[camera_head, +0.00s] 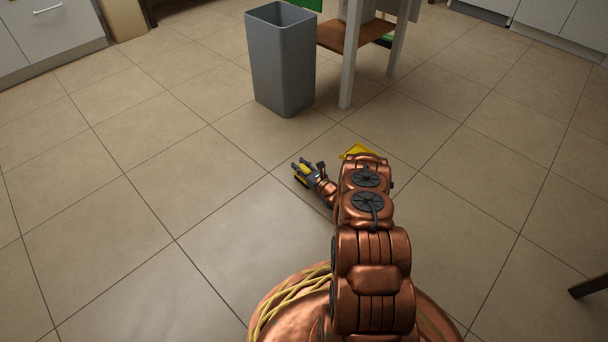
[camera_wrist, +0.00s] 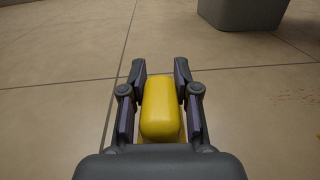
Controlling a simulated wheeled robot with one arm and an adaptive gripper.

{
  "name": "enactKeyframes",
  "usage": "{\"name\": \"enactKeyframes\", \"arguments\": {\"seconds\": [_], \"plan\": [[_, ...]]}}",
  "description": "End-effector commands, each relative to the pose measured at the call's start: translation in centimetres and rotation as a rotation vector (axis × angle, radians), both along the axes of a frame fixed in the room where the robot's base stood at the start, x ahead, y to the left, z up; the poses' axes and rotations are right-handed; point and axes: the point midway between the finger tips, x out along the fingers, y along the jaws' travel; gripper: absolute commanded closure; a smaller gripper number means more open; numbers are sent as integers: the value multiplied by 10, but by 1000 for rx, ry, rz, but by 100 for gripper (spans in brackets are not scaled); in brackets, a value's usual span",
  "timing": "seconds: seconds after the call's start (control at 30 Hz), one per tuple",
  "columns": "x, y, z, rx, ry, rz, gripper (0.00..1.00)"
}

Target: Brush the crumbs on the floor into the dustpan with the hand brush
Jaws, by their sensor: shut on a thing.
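My gripper (camera_head: 302,168) is low over the floor, left of the rest of my arm. In the wrist view my gripper (camera_wrist: 160,72) has its two fingers on either side of a yellow handle (camera_wrist: 160,108), which I take for the hand brush, and is shut on it. The brush's bristles are hidden. A yellow thing (camera_head: 355,150), likely the dustpan, shows partly behind my arm in the head view. A few small reddish-brown crumbs (camera_wrist: 313,97) lie on the floor at the right edge of the wrist view.
A grey bin (camera_head: 282,65) stands on the tiles beyond my gripper. A white table leg (camera_head: 352,60) and a brown shelf (camera_head: 345,36) are to its right. A dark leg (camera_head: 590,286) is at the right edge. The floor at left is clear.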

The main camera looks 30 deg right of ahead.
Motion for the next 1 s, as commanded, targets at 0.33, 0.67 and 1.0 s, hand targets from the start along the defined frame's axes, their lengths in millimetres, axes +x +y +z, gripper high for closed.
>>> {"name": "enactKeyframes", "arguments": {"seconds": [0.33, 0.67, 1.0], "plan": [[0, 0, 10, 0, 0, 0, 100], [0, 1, 25, 2, 1, 1, 100], [1, -1, 43, -2, -1, 0, 100]]}}
